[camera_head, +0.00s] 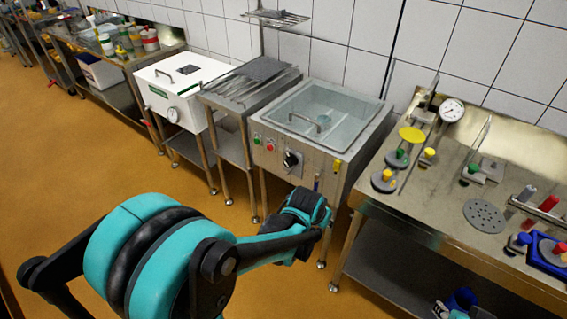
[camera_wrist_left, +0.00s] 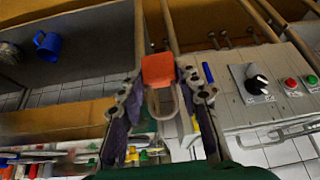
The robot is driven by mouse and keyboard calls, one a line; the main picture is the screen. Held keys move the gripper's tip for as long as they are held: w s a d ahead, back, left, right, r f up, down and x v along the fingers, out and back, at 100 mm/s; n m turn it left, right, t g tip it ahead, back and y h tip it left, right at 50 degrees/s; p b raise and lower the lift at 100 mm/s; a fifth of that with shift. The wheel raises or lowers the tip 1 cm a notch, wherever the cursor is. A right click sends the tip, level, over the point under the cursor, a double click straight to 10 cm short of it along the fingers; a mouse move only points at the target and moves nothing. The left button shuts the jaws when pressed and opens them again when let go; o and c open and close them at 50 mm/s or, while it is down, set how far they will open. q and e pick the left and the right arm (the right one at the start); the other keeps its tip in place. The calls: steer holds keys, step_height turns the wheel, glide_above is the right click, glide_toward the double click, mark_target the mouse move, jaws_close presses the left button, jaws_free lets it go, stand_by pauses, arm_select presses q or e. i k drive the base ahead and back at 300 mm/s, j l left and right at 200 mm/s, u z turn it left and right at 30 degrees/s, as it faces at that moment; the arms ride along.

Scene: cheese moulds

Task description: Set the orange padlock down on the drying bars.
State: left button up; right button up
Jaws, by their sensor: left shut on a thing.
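The orange padlock (camera_wrist_left: 158,69) is between the fingers of my left gripper (camera_wrist_left: 164,82) in the left wrist view, with its pale shackle toward the bottom of the picture. The gripper is shut on it. In the head view, my left gripper (camera_head: 305,208) is in front of the sink unit, and the padlock is hidden there. A narrow metal stand with a dark, barred-looking top (camera_head: 245,84) is left of the sink unit, apart from the gripper. These look like the drying bars. My right gripper is not in view.
The sink unit (camera_head: 340,150) has a knob and buttons on its front. A white box with a gauge (camera_head: 180,85) stands at the left. The right-hand worktop (camera_head: 430,205) carries a gauge, weights and a perforated disc. Orange floor is open at the left.

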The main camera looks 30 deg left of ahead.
mark_target(215, 83)
steer(key=i+j+u, duration=0.45)
steer(key=j, duration=0.4)
steer(key=i+j+u, duration=0.45)
steer(key=i+j, duration=0.2)
steer(key=i, duration=0.15)
